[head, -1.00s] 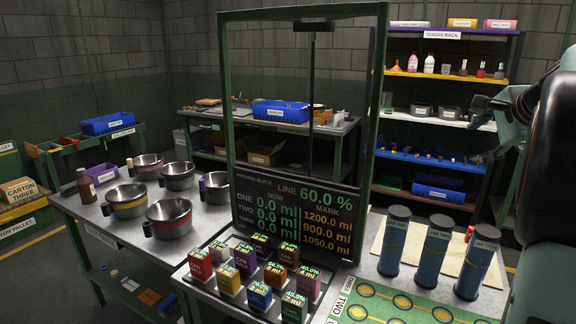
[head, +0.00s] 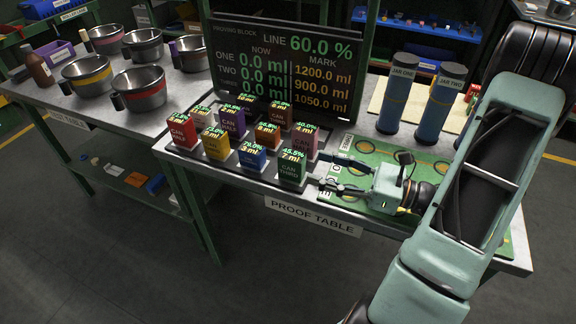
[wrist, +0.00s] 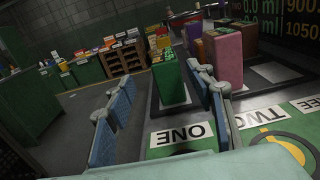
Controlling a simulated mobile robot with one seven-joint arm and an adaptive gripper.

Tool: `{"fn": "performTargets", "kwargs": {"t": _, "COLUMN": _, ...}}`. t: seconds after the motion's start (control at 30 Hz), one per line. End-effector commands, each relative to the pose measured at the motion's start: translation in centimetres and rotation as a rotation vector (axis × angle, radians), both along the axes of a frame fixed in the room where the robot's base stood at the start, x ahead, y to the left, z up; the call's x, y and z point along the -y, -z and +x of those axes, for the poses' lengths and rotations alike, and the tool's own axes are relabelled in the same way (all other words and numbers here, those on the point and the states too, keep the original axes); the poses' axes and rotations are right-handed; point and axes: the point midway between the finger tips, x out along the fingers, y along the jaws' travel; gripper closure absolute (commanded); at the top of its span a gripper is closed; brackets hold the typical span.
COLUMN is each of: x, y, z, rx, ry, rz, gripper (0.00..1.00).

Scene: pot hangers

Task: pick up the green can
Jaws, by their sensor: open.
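The green can (head: 292,170), a square block with glowing figures on top, stands upright at the front right corner of the group of cans. It also shows in the wrist view (wrist: 171,83). My gripper (head: 322,169) is open, low over the table just right of the green can, with its fingers pointing at it. In the wrist view the can appears between the two blue-padded fingers (wrist: 160,74), closer to the right one.
A pink can (head: 304,141), blue can (head: 250,160) and orange can (head: 267,137) stand close to the green one. A display board (head: 284,65) rises behind. The green mat (head: 358,150) lies under my gripper.

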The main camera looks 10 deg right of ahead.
Motion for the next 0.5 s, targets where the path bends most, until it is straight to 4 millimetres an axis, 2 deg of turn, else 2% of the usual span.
{"fn": "performTargets", "kwargs": {"t": 0.1, "x": -1.6, "y": 0.0, "z": 1.1, "rx": 0.0, "ry": -0.004, "rz": -0.002, "gripper": 0.51}}
{"fn": "performTargets", "kwargs": {"t": 0.33, "x": -3.0, "y": 0.1, "z": 2.3, "rx": -0.002, "ry": -0.003, "rz": -0.005, "gripper": 0.51}}
{"fn": "performTargets", "kwargs": {"t": 0.5, "x": -4.7, "y": 0.2, "z": 4.2, "rx": -0.002, "ry": -0.006, "rz": -0.005, "gripper": 0.51}}
